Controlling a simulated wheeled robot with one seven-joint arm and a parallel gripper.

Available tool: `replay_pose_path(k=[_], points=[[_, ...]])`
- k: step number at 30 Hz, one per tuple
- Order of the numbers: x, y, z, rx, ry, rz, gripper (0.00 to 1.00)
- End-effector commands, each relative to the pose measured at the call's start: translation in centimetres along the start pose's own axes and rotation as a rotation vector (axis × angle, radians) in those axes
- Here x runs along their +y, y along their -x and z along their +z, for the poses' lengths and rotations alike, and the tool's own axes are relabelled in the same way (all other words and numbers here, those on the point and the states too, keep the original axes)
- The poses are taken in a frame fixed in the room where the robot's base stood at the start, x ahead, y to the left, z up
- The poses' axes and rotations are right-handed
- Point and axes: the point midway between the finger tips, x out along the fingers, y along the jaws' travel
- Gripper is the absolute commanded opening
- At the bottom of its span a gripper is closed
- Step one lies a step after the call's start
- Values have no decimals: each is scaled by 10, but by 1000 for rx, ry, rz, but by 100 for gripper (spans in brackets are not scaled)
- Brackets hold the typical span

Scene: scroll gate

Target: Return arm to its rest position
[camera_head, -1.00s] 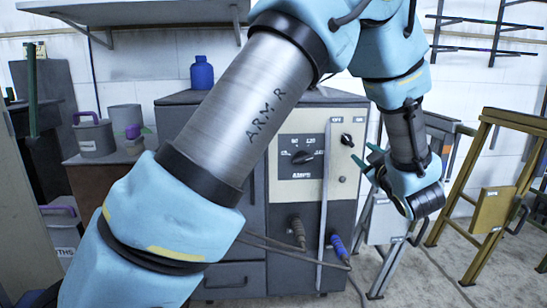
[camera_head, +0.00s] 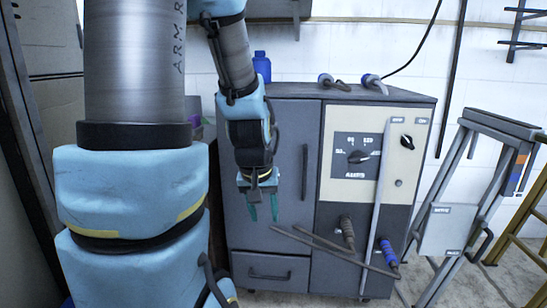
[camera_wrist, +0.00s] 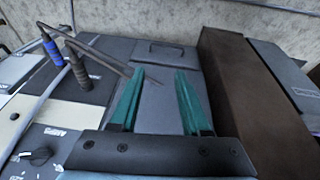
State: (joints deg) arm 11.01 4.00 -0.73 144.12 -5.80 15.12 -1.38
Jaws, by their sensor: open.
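My arm stands upright on the left side of the head view, with its upper part bent over and the forearm hanging down. My gripper (camera_head: 262,205) points downward in front of the grey cabinet (camera_head: 262,235). Its teal fingers are apart with nothing between them. In the wrist view, the two teal fingers of my gripper (camera_wrist: 160,98) also show spread, with the cabinet's grey front behind them. Whether the fingertips are clear of the cabinet front is hard to tell.
The cabinet has a dial panel (camera_head: 357,156), a pale vertical bar (camera_head: 378,205) and two plugs, one with a blue collar (camera_head: 388,254). Two plug-like parts and a blue bottle (camera_head: 262,67) are on top. A grey stand (camera_head: 450,220) is at right, with floor between.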

Motion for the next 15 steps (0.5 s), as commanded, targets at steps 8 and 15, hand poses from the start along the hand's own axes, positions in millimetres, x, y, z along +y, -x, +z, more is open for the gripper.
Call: replay_pose_path(k=[8,15], points=[[-39,46,40,-153,-18,-57,47],[-35,98,23,-151,-17,-56,47]])
